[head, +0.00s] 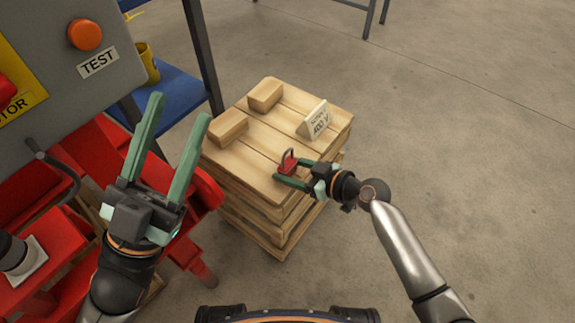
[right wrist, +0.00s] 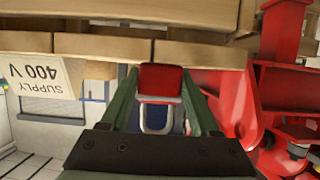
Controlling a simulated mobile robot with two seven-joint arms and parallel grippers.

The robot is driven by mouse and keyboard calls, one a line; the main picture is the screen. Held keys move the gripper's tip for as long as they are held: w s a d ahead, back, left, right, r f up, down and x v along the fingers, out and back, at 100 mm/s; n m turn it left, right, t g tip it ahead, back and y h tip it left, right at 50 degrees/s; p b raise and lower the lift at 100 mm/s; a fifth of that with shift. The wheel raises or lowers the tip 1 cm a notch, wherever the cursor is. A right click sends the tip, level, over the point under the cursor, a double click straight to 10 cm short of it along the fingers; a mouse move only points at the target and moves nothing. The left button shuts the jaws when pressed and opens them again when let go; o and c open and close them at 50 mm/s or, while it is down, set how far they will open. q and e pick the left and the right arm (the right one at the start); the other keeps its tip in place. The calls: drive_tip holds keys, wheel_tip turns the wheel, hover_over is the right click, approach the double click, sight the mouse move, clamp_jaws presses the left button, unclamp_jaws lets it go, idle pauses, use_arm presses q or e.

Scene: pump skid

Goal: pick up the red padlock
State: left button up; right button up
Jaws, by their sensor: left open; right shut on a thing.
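The red padlock (head: 289,162) is at the front edge of the wooden pallet stack's top. My right gripper (head: 282,173) is shut on it. In the right wrist view the padlock's red body (right wrist: 160,79) sits between the green fingers, with its grey shackle (right wrist: 156,117) pointing toward the palm. I cannot tell whether the padlock still touches the wood. My left gripper (head: 176,114) is open and empty, in front of the red machine at the left.
The pallet stack (head: 262,149) also holds two wooden blocks (head: 265,94) (head: 227,127) and a "SUPPLY 400 V" sign (head: 314,120). A grey panel with an orange button (head: 85,34) and red machinery (head: 190,255) stand at left. The floor at right is clear.

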clamp_jaws()
